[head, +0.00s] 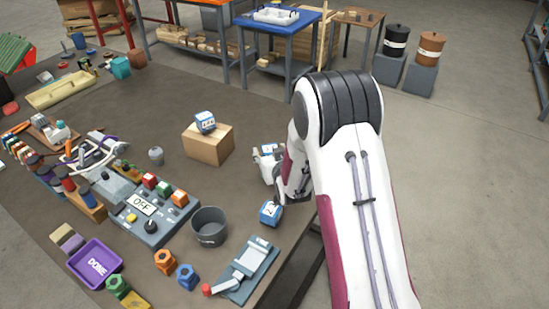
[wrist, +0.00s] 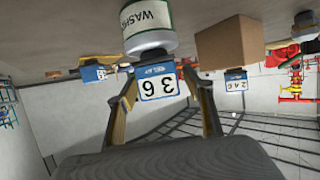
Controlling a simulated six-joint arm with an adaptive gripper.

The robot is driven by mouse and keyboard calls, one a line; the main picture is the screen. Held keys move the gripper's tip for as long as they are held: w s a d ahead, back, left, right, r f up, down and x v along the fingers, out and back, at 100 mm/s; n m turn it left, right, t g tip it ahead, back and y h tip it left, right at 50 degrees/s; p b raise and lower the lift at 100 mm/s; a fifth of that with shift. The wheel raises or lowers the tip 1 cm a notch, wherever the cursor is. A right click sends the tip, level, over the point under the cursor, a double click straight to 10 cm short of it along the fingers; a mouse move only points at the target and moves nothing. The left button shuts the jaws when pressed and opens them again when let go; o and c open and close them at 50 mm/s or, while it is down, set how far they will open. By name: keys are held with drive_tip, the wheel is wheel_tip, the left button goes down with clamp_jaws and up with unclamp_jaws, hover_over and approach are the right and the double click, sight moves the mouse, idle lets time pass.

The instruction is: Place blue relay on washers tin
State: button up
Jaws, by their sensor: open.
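In the upside-down wrist view, a blue relay with a white "36" label (wrist: 158,88) is between the two fingers of my gripper (wrist: 159,78). The fingers are open, one on each side of it. The washers tin (wrist: 148,22), white with a green band, shows directly beyond the relay, which lines up with its lid end. I cannot tell if they touch. Another blue relay (wrist: 233,83) sits on a cardboard box; it also shows in the head view (head: 205,122). A further blue numbered block (head: 270,213) is near the table's right edge. My arm partly hides the tin area there.
The cardboard box (head: 208,146) stands left of my wrist. A dark bucket (head: 209,226), a control panel (head: 150,206) and a grey clamp device (head: 250,268) crowd the near side. A purple tray (head: 95,264) is at lower left. The table beyond the box is largely clear.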

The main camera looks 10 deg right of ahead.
drive_tip(key=v, duration=1.2)
idle(0.3)
idle(0.5)
drive_tip(key=s+r+g, duration=0.4)
drive_tip(key=s+r, duration=0.7)
drive_tip(key=s, duration=0.1)
drive_tip(key=s+r+g, duration=0.2)
drive_tip(key=s, duration=0.9)
drive_tip(key=s+r+g, duration=0.1)
drive_tip(key=s+r, duration=0.1)
drive_tip(key=s, duration=1)
drive_tip(key=shift+a+r+g, duration=0.15)
drive_tip(key=shift+r+g, duration=0.1)
drive_tip(key=shift+g, duration=0.15)
